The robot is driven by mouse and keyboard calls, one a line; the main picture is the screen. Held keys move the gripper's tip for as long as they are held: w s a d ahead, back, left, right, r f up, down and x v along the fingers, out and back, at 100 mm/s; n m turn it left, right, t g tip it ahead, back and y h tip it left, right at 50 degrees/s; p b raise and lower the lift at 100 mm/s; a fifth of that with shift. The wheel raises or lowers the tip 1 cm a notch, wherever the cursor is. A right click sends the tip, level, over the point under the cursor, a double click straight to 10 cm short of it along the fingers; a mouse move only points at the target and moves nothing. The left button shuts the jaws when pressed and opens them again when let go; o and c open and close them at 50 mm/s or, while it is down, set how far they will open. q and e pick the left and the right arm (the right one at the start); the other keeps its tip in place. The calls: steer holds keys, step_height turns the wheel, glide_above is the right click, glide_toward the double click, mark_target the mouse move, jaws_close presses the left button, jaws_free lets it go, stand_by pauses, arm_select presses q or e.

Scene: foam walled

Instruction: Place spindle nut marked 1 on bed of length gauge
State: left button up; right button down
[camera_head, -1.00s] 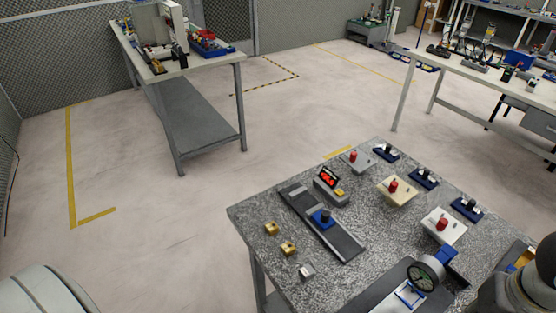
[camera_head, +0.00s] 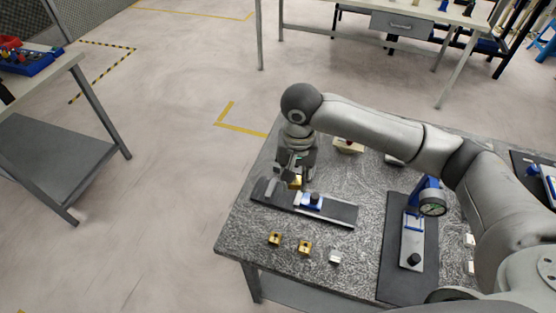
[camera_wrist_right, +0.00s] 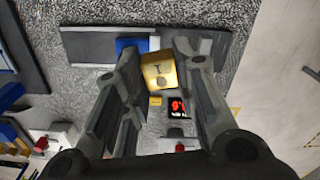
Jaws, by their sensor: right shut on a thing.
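My right gripper (camera_head: 296,178) is shut on a gold nut (camera_head: 295,184) at the back edge of the length gauge. In the right wrist view the gold nut (camera_wrist_right: 160,72) sits between the fingers (camera_wrist_right: 158,85), with a dark upright mark like a 1 on its face. The length gauge (camera_head: 342,213) is a long dark rail with a blue slider (camera_head: 311,203). In the right wrist view its bed (camera_wrist_right: 92,46) lies just beyond the nut, and the blue slider is partly hidden. I cannot tell whether the nut touches the bed. My left gripper is not in view.
Two brass nuts (camera_head: 275,239) (camera_head: 305,247) and a silver block (camera_head: 335,257) lie in front of the gauge. A dial gauge (camera_head: 432,206) on a dark plate stands to the right, close to my right arm.

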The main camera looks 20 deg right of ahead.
arm_select(q)
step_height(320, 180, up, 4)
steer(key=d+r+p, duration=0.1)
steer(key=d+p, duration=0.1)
steer(key=p, duration=0.1)
arm_select(e)
steer(key=w+f+m, duration=0.3)
steer(key=w, duration=0.1)
steer(key=b, duration=0.8)
glide_above(286, 195)
step_height(286, 195, down, 7)
steer(key=shift+f+b, duration=0.45)
steer(key=shift+b, duration=0.1)
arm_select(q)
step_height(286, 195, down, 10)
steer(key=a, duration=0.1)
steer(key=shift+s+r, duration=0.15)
arm_select(e)
steer(key=shift+f, duration=0.5)
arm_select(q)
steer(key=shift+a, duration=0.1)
arm_select(e)
steer(key=c, duration=1.1)
jaws_free()
